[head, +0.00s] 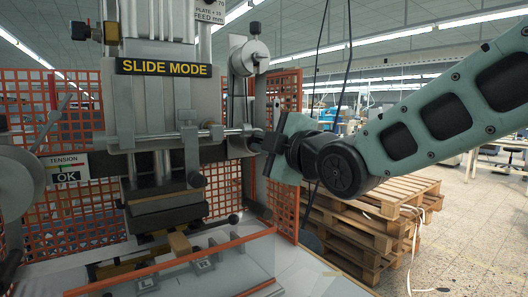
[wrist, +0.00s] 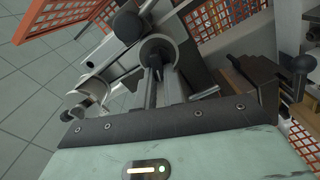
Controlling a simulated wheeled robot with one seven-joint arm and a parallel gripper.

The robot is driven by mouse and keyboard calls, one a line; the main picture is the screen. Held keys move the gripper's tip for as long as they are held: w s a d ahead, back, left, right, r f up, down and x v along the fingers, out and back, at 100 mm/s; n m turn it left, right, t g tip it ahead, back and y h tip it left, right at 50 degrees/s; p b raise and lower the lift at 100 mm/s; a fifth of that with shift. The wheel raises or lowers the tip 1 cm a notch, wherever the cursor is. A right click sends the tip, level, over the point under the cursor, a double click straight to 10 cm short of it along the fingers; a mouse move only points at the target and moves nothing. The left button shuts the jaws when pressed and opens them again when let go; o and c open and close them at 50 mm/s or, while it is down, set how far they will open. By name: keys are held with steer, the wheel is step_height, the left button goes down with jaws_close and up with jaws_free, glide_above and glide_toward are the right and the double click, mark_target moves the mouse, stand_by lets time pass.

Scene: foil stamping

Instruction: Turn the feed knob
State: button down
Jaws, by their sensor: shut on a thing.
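The feed knob appears to be the round grey piece with a dark raised grip in the wrist view (wrist: 157,50). My gripper (wrist: 160,78) reaches it with both fingers and is shut on its dark middle part. In the head view my gripper (head: 266,142) meets the right end of the horizontal rod (head: 222,132) from the right. Its dark fingers largely hide the knob there. The press (head: 153,95) carries a yellow-lettered "SLIDE MODE" sign (head: 163,68). I cannot tell how far the knob is turned.
An orange mesh guard (head: 285,200) stands just below and behind my gripper. A disc with a small handle (head: 250,58) is above it. Wooden pallets (head: 365,225) are stacked at the right. A bench with an orange rail (head: 180,258) lies in front.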

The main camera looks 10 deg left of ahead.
stand_by(0.4)
steer(key=c, duration=1.5)
jaws_free()
steer(key=b+v, duration=0.4)
steer(key=v, duration=1.3)
steer(key=shift+d, duration=0.15)
steer(key=shift+s, duration=0.1)
steer(key=s+d+f+m+g+h+p, duration=0.1)
steer(key=s+d+f+m+g+h, duration=0.15)
steer(key=f, duration=0.35)
steer(key=s+d+f+m+g+h+p, duration=0.1)
steer(key=d+f+m+h, duration=0.2)
steer(key=f, duration=0.4)
steer(key=s+d+f+m+g+h+p, duration=0.1)
steer(key=f+m+g+h, duration=0.1)
steer(key=f+m+h, duration=0.3)
steer(key=s+d+f+m+g+h+p, duration=0.1)
steer(key=s+d+f+m+g+h, duration=0.1)
steer(key=s+d+f+m+g, duration=0.3)
steer(key=s+d+f+g, duration=0.1)
steer(key=s+d+f, duration=0.2)
steer(key=s, duration=0.4)
steer(key=shift+s+d+f+p, duration=0.15)
steer(key=shift+s+f+p, duration=0.1)
steer(key=shift+p, duration=0.05)
